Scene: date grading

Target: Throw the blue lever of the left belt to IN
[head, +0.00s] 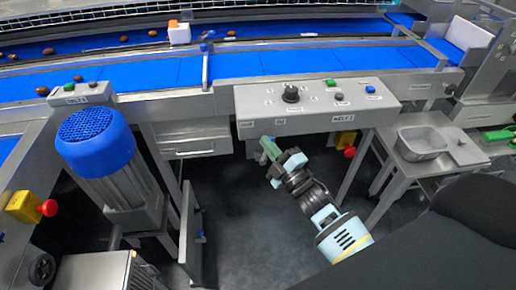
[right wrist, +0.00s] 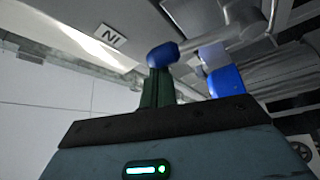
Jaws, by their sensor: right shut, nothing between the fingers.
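My right gripper (head: 268,149) is just below the front edge of the grey BELT 2 control panel (head: 243,100), its green fingers pointing up toward the panel. In the right wrist view the green fingers (right wrist: 158,88) are shut with nothing between them. A blue lever knob (right wrist: 162,55) is right at the fingertips, on a grey arm that runs up to the right. Whether they touch I cannot tell. An IN label (right wrist: 110,40) is on the surface to the left of the knob, upside down. In the head view I cannot make out the lever. My left gripper is not in view.
Red stop buttons on yellow boxes are at the left (head: 47,208) and under the panel (head: 350,152). A blue-capped motor (head: 95,140) stands at the left. A metal tray (head: 422,141) is on the right stand.

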